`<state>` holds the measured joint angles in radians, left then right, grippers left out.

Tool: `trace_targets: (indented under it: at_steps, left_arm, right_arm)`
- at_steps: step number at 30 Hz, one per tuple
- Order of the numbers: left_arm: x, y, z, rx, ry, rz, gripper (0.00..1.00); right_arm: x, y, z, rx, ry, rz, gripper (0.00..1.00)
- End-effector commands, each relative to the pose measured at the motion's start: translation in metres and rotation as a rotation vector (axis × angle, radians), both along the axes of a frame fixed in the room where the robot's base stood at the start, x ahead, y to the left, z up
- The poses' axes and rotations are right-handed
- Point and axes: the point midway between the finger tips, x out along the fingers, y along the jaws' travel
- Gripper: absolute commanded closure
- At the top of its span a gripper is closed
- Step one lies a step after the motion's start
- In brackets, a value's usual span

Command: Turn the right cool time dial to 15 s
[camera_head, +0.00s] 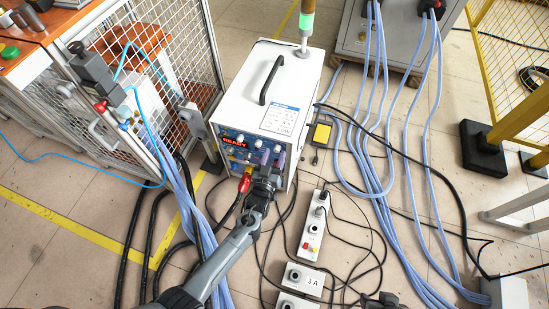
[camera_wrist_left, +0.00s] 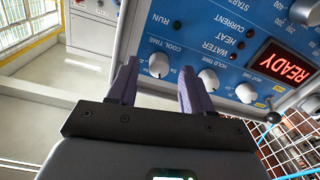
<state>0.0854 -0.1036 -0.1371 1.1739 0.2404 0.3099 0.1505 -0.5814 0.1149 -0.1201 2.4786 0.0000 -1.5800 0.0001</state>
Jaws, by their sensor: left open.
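The induction heater (camera_head: 280,85) is a white box with a blue front panel and a red READY display (camera_wrist_left: 284,68). In the left wrist view the white cool time dial (camera_wrist_left: 158,65) sits on that panel, beside the hold time dial (camera_wrist_left: 208,79). My left gripper (camera_head: 271,155) is at the panel's right part and hides some of it in the head view. Its purple fingers (camera_wrist_left: 159,70) are open, one on each side of the cool time dial in the wrist view, without visible contact. Its exact setting is too small to read. A dark shape at the bottom edge may be my right gripper (camera_head: 385,300).
A mesh cage (camera_head: 160,50) stands left of the heater. Blue hoses (camera_head: 375,150) and black cables cross the floor to the right. A white control strip (camera_head: 314,226) lies in front. A yellow frame (camera_head: 515,120) stands at the far right.

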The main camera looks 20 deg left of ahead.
Motion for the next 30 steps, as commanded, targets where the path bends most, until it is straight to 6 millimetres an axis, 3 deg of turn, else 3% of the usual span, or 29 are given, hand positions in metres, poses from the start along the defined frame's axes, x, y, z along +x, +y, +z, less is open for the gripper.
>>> trace_targets:
  at_steps: [11, 21, 30]
  left_arm:
    - [0.0047, 0.0004, 0.0006, 0.0, 0.0, 0.0, 0.5]
    - [0.0044, 0.0004, 0.0004, 0.0, 0.0, 0.0, 1.0]
    - [0.0044, 0.0004, 0.0011, 0.026, 0.001, -0.001, 1.0]
  right_arm:
    - [0.0002, 0.0001, -0.0018, 0.0, -0.001, 0.0, 0.57]
    - [0.0002, -0.0022, -0.0018, -0.009, -0.002, 0.006, 0.57]
    - [0.0005, -0.0022, 0.001, -0.009, -0.002, 0.006, 0.57]
